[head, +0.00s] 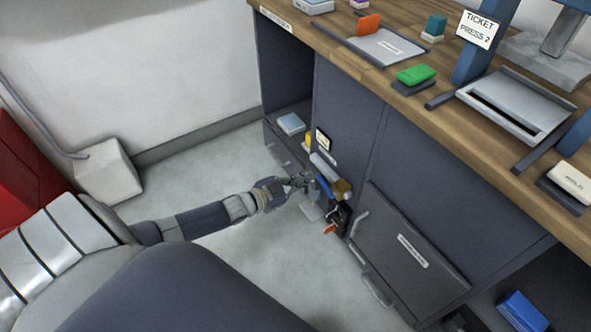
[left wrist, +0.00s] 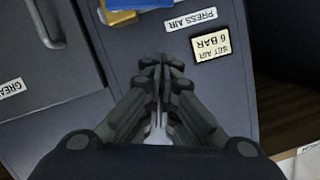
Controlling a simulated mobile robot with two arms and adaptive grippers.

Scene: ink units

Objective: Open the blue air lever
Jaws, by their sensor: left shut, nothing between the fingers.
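The blue lever (head: 325,189) is on the front of the dark cabinet, next to a brass-coloured fitting (head: 342,187). In the left wrist view only a bit of the blue part (left wrist: 142,4) shows at the top edge, with yellow beside it. My left gripper (head: 303,180) is just left of the lever in the head view. In the left wrist view the left gripper (left wrist: 163,64) has its fingers together, with nothing seen between them. It appears apart from the blue part. My right gripper cannot be made out.
A "PRESS AIR" label (left wrist: 190,20) and a "SET AIR 6 BAR" sign (left wrist: 211,43) are on the cabinet panel. An orange-red handle (head: 330,229) sits below the lever. A cabinet door (head: 400,245) is to the right. The floor (head: 225,165) left of the cabinet is clear.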

